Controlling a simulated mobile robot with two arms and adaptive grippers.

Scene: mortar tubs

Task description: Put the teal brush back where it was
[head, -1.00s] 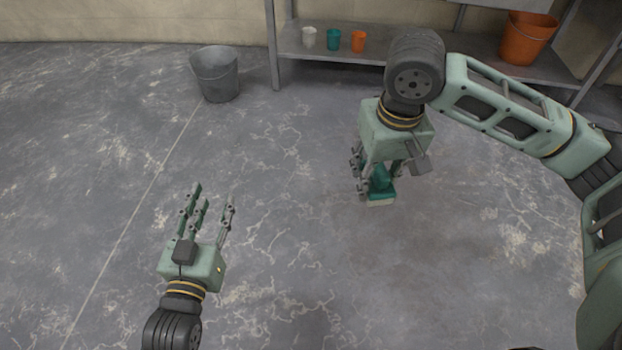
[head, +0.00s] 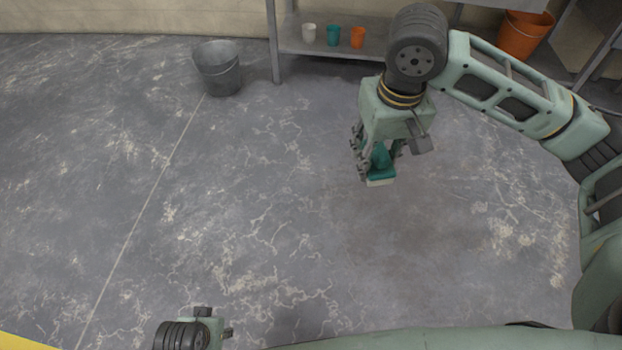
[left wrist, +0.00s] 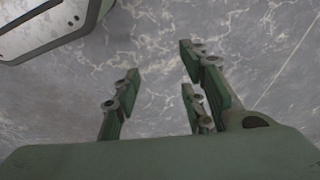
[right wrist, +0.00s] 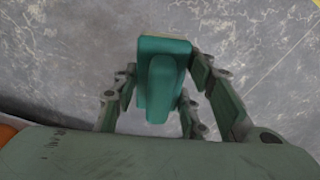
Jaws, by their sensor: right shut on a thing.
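The teal brush (head: 381,172) has a teal body and a pale lower edge. My right gripper (head: 378,158) is shut on it and holds it above the floor in the head view. In the right wrist view the brush (right wrist: 160,75) sits between the fingers of my right gripper (right wrist: 165,95). My left gripper (left wrist: 160,85) is open and empty over bare floor in the left wrist view. In the head view only part of the left wrist shows at the bottom edge, and its fingers are mostly hidden.
A grey metal bucket (head: 218,70) stands on the floor at the back left. A grey shelf (head: 290,42) at the back bears a white cup (head: 309,34), a teal cup (head: 333,36), an orange cup (head: 357,38) and an orange bucket (head: 520,36). The middle floor is clear.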

